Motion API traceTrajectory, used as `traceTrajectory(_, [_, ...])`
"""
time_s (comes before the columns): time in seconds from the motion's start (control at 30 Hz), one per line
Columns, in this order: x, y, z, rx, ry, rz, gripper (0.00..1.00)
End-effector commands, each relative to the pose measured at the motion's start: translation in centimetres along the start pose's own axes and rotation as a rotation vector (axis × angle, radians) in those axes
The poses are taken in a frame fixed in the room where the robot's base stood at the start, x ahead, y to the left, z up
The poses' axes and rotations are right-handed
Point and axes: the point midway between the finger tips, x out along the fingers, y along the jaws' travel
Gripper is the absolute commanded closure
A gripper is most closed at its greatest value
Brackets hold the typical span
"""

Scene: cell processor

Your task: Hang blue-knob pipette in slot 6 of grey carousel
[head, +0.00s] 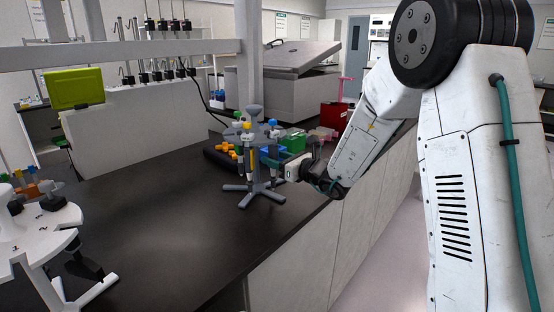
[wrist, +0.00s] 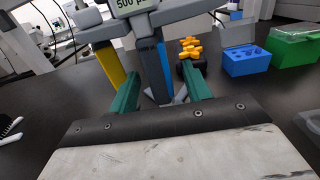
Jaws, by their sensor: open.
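The grey carousel (head: 253,190) stands on the dark bench on splayed feet, with several pipettes with coloured knobs around its top. A blue knob (head: 273,122) shows at its right side, above my gripper (head: 285,171). In the wrist view, my gripper (wrist: 160,88) is open, with green fingers reaching toward the carousel's grey post (wrist: 148,65). A blue strip (wrist: 162,60) shows beside the post between the fingers, and a yellow pipette body (wrist: 108,65) hangs to the left. A label above reads 500 µl. I cannot tell which slot is slot 6.
A blue box (wrist: 247,62) and a green box (wrist: 292,48) stand right of the fingers, with an orange-yellow knobbed item (wrist: 190,48) behind. A white carousel (head: 35,230) with coloured-knob pipettes stands at the left. The bench (head: 160,220) between the carousels is clear.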

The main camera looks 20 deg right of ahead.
Motion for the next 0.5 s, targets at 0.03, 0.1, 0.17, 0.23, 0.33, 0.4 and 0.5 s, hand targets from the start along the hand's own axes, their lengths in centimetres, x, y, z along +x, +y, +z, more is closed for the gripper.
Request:
traceTrajectory(0.03, [-0.1, 0.0, 0.0, 0.000, 0.000, 0.000, 0.51])
traceTrajectory(0.1, [-0.4, 0.0, 0.0, 0.000, -0.001, -0.001, 0.51])
traceTrajectory(0.17, [-1.1, -0.1, 0.1, 0.000, -0.001, -0.002, 0.51])
traceTrajectory(0.23, [-2.2, -0.1, 0.1, 0.000, 0.000, -0.003, 0.51])
traceTrajectory(0.33, [-4.0, -0.1, 0.1, 0.000, -0.001, -0.003, 0.51])
traceTrajectory(0.4, [-5.2, -0.1, 0.0, 0.000, 0.000, -0.002, 0.51])
traceTrajectory(0.5, [-6.6, -0.1, 0.0, 0.001, 0.000, -0.003, 0.51])
